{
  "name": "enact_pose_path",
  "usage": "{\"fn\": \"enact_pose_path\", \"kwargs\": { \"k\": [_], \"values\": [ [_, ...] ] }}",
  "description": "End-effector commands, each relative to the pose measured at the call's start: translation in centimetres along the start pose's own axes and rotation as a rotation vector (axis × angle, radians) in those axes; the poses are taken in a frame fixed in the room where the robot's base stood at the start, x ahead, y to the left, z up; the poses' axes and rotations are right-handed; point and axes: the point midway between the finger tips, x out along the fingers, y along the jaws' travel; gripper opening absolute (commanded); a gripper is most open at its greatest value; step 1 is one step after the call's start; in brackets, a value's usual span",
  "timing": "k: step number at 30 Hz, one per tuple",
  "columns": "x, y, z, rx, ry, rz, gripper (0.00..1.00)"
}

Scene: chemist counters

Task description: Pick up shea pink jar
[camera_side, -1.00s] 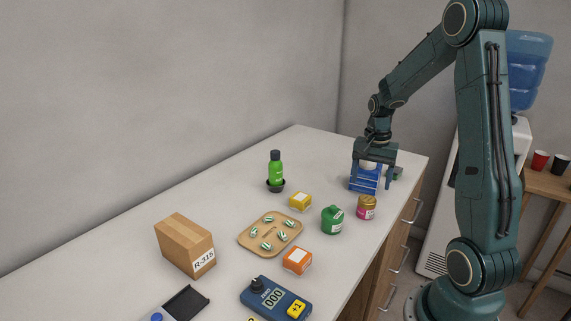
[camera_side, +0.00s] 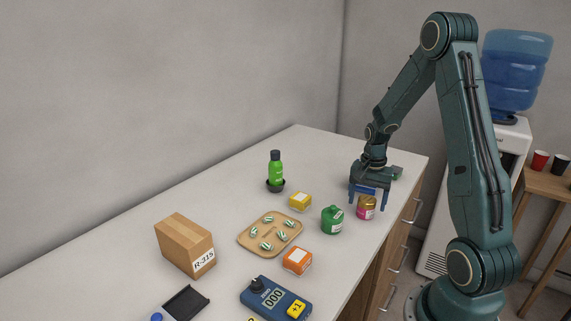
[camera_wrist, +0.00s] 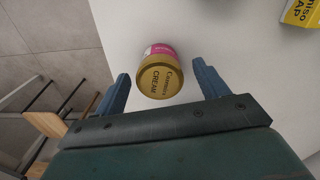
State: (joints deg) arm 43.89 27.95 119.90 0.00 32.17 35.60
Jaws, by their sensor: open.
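The pink jar (camera_side: 366,209) has a gold lid and stands upright near the counter's right edge. In the wrist view the jar (camera_wrist: 160,77) shows its gold lid with dark lettering, partly reading "CREAM", and a strip of pink side. The word "shea" cannot be read. My gripper (camera_side: 367,204) points down over the jar. In the wrist view my gripper (camera_wrist: 162,82) is open, with one blue finger on each side of the lid and a gap on both sides. The fingers do not appear to touch the jar.
A green jar (camera_side: 332,220) stands close left of the pink jar. A yellow box (camera_side: 300,202), an orange box (camera_side: 297,260) and a wooden tray (camera_side: 247,238) lie farther left. The counter edge is close on the right.

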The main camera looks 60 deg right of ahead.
Motion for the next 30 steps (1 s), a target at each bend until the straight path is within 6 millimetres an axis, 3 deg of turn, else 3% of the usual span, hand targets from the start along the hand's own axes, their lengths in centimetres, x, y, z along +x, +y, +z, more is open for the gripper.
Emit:
{"fn": "enact_pose_path", "kwargs": {
  "k": [8, 24, 30],
  "values": [
    [2.4, 0.0, 0.0, 0.0, 0.0, 0.0, 0.73],
    [2.5, 0.0, -0.1, 0.0, 0.001, 0.0, 0.73],
    [2.5, 0.0, -0.1, 0.0, 0.001, 0.0, 0.36]
  ]
}}
